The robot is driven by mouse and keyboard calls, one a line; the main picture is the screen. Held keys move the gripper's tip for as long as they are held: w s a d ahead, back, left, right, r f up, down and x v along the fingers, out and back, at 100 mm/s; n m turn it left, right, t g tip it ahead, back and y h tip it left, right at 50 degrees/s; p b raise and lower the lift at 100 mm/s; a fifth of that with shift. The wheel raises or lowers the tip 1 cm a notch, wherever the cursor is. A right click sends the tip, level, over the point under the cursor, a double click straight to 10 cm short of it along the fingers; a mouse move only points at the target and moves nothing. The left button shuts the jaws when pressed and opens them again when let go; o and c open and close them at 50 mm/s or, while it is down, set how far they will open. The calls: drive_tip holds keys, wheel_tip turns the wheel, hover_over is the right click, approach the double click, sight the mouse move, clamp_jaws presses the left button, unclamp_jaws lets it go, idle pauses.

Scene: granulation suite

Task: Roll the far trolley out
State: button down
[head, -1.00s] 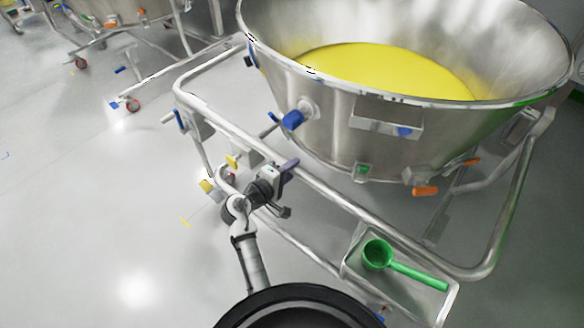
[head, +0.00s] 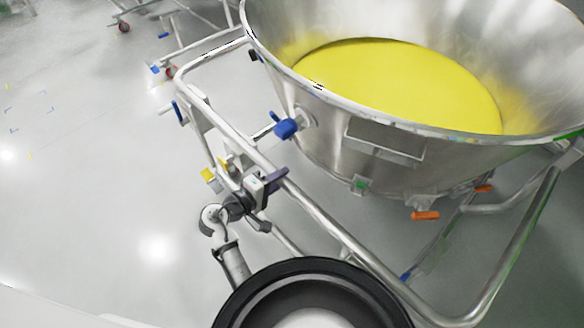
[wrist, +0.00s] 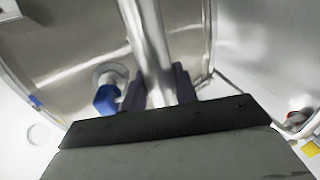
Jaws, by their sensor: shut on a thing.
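A steel trolley carries a large conical bowl (head: 350,145) filled with yellow powder (head: 400,85). Its tubular handle rail (head: 330,225) runs along the side nearest me. My gripper (head: 268,184) is shut on this rail, left of the bowl's middle. In the wrist view, the rail (wrist: 146,45) passes between the two dark fingers of my gripper (wrist: 160,88). The bowl wall (wrist: 75,50) stands behind the rail, with a blue knob (wrist: 107,98) on it. The trolley's lower frame is partly hidden by my arm and body. Whether this is the far trolley, I cannot tell.
Another steel trolley frame (head: 180,40) with red-hubbed castors stands at the upper left, mostly out of view. The pale floor (head: 90,170) on the left is clear. Orange handles (head: 426,215) stick out below the bowl.

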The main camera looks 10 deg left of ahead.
drive_tip(key=shift+s+a+f, duration=0.15)
drive_tip(key=shift+s+f, duration=0.15)
drive_tip(key=shift+s, duration=0.1)
drive_tip(key=c, duration=1.1)
unclamp_jaws()
drive_tip(key=shift+r, duration=0.1)
drive_tip(key=shift+r, duration=0.1)
drive_tip(key=b+v, duration=0.2)
drive_tip(key=v, duration=1.1)
drive_tip(key=shift+s+a, duration=0.25)
drive_tip(key=shift+a, duration=0.1)
drive_tip(key=shift+w+r, duration=0.1)
